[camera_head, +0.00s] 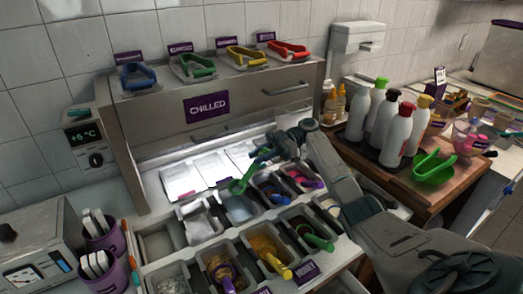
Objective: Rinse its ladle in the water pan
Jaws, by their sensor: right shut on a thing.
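My right gripper (268,154) is shut on the handle of a green ladle (241,185), over the back part of the topping counter. The ladle hangs tilted, with its bowl down and to the left of the gripper. The bowl shows at the back edge of a pan with pale bluish contents (238,209), which looks like the water pan. I cannot tell whether the bowl touches the liquid. My left gripper is not in view.
Several topping pans surround it, one with white contents (198,226) and one with yellow contents (267,249). The chilled cabinet (215,100) stands behind, with coloured tongs on top. White bottles (381,122) and a green bowl (433,168) stand on the right.

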